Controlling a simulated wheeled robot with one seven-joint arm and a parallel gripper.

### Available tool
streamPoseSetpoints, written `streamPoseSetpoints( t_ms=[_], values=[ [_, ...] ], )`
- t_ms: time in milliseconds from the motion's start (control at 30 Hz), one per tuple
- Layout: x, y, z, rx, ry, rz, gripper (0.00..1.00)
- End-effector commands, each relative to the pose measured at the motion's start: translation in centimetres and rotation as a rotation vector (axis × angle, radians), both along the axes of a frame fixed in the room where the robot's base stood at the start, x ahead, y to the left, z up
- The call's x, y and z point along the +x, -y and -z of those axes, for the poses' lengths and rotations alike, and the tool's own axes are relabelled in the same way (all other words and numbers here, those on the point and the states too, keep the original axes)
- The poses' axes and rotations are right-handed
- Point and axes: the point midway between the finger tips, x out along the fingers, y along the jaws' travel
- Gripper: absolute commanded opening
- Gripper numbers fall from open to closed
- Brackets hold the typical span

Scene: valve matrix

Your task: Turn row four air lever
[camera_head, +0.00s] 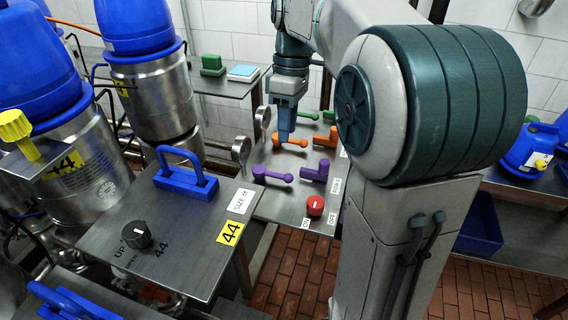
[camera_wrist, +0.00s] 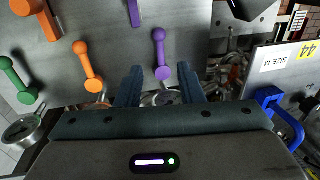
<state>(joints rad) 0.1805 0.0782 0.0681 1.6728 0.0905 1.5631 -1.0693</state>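A steel valve panel (camera_head: 283,203) carries rows of coloured levers. A purple ball-ended lever (camera_head: 272,175) is in the row nearest the red knob; it also shows in the wrist view (camera_wrist: 160,52). An orange ball-ended lever (camera_head: 290,141) lies behind it, left of the purple one in the wrist view (camera_wrist: 88,66). My gripper (camera_head: 285,135) points down over the panel by the orange lever in the head view. In the wrist view its fingers (camera_wrist: 160,72) are apart, with the purple lever's round end between the tips in the picture. Contact cannot be seen. No row number is readable.
Purple (camera_head: 316,172) and orange (camera_head: 327,138) blocky handles stand on the panel's right. A red knob (camera_head: 315,205) is at its near end. Round gauges (camera_head: 241,149) line its left. A steel table (camera_head: 170,235) with a blue handle (camera_head: 186,177) stands left.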

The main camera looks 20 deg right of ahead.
Motion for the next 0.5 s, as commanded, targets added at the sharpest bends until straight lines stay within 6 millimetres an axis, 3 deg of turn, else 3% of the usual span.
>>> streamPoseSetpoints(
  t_ms=[300, 500],
  values=[
    [-1.2, -0.7, 6.6, 0.000, -0.003, 0.004, 0.34],
    [-1.5, -0.9, 9.2, 0.000, -0.001, 0.006, 0.34]
  ],
)
